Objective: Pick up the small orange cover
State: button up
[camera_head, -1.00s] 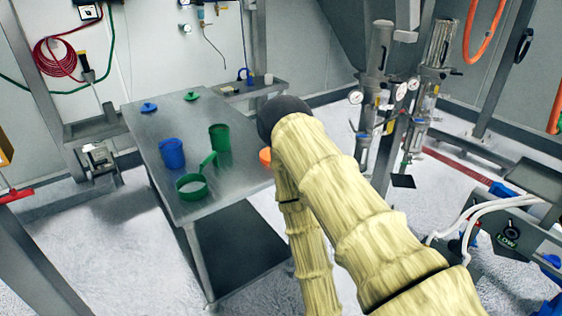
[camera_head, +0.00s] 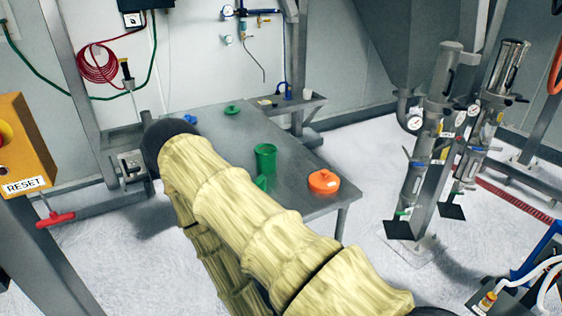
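The small orange cover (camera_head: 323,182), round with a knob on top, lies near the right corner of the grey metal table (camera_head: 300,165). It shows fully, to the right of my arm. I cannot tell whether it lies on anything other than the table. My arm, in a pale yellow sleeve with a dark rounded end, crosses the picture from lower right to upper left and covers the table's left part. My gripper does not show.
A green cup (camera_head: 265,160) stands left of the orange cover. A green lid (camera_head: 232,110) and a partly hidden blue lid (camera_head: 190,119) lie farther back. A yellow RESET box (camera_head: 22,150) is at left. Metal sifter posts (camera_head: 430,140) stand at right, with open floor before them.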

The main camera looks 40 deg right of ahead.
aim_at(324, 181)
jog(key=u, duration=0.1)
jog(key=i, duration=0.6)
jog(key=z, duration=0.75)
jog(key=i, duration=0.5)
jog(key=z, duration=0.65)
